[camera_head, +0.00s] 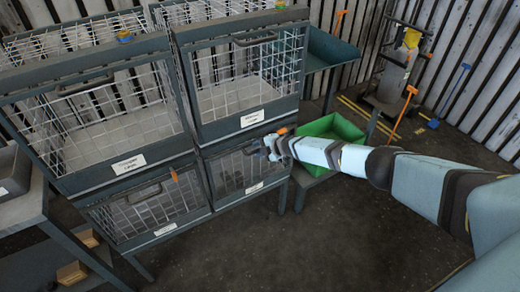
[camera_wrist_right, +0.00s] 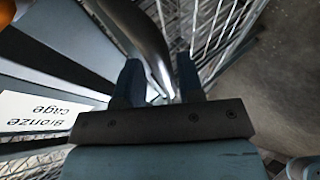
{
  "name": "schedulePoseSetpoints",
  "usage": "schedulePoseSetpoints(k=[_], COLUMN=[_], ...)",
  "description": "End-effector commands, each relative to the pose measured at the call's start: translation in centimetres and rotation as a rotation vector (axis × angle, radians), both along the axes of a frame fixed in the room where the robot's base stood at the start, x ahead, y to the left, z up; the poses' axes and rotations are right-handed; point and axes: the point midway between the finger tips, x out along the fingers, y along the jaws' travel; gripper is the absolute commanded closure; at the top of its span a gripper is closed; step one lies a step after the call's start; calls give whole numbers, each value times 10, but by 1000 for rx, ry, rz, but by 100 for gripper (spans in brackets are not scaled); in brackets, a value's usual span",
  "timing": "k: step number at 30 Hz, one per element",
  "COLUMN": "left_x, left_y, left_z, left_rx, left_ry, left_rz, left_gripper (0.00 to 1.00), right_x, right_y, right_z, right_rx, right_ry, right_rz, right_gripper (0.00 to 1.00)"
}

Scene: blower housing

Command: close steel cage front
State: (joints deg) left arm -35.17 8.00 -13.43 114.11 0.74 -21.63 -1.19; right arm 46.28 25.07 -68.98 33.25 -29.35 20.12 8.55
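Four-sided wire cages with dark frames stand in two rows: upper left (camera_head: 100,125), upper right (camera_head: 240,75), lower left (camera_head: 150,212) and lower right (camera_head: 232,172). Their small labels are unreadable in the head view, so I cannot tell which is the steel cage or whether its front is fully shut. My right gripper (camera_head: 268,148) is at the upper right part of the lower right cage front. In the wrist view its two fingers (camera_wrist_right: 158,85) are apart, with a dark curved bar (camera_wrist_right: 145,35) running between or just beyond them. A label (camera_wrist_right: 38,115) reads "Bronze Cage" upside down. My left gripper is out of view.
A green bin (camera_head: 335,128) stands right of the cages, beneath my right arm. A dark shelf (camera_head: 330,50) is above it. A side table (camera_head: 25,205) is at the left. The floor in front is clear.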

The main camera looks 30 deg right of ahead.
Motion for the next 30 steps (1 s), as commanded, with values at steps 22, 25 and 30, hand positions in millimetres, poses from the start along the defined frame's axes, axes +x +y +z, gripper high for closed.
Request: schedulePoseSetpoints(k=[22, 25, 30], left_x=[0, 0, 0], left_y=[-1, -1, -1], left_z=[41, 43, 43], left_rx=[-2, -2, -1], left_ry=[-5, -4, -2], left_rz=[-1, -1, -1], left_gripper=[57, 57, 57], right_x=[-75, -87, -99], right_y=[-46, -52, -59], right_z=[57, 65, 73], right_rx=[-1, 0, -1], right_ry=[-2, -2, -2], right_rz=[1, 2, 1], right_gripper=[61, 61, 61])
